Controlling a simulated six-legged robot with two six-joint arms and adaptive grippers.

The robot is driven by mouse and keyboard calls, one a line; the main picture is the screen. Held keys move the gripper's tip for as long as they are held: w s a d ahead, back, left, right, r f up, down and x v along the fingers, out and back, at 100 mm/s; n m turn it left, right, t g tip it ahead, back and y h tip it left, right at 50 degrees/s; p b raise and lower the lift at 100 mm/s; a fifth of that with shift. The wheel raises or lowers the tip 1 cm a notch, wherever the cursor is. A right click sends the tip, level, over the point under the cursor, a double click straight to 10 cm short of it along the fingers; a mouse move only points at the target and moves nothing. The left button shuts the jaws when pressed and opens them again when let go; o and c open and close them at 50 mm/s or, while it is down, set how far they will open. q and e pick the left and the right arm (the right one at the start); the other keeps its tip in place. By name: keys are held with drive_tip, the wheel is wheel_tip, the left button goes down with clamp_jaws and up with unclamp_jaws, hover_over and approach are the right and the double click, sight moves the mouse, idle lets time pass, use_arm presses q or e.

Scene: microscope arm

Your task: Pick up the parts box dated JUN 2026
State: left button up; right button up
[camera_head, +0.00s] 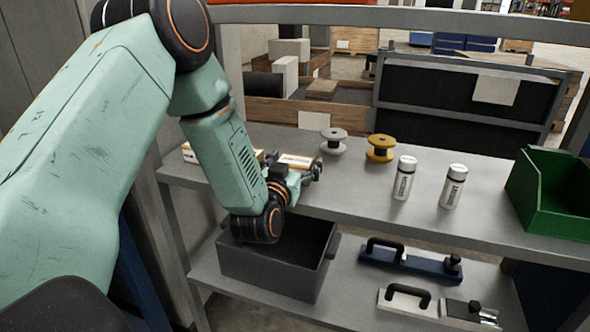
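A small parts box (296,160) with a white label and orange-brown sides is on the upper shelf, partly behind my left gripper. A second similar box (188,153) shows at the shelf's left end, partly hidden by my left arm. A bit of the same colour shows between them, mostly hidden by the arm. I cannot read a date on any label. My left gripper (302,176) is at the near side of the first box, its dark fingers overlapping it in view. I cannot tell whether the fingers touch or grip it. My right gripper is not in view.
On the upper shelf (340,200) stand a grey spool (334,141), a yellow spool (380,149), two white bottles (404,178) (452,187) and a green bin (552,195). The lower shelf holds a dark grey bin (270,268) and two handled tools (410,259) (436,304).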

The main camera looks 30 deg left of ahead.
use_arm(q)
drive_tip(key=c, duration=1.1)
drive_tip(key=shift+r, duration=0.1)
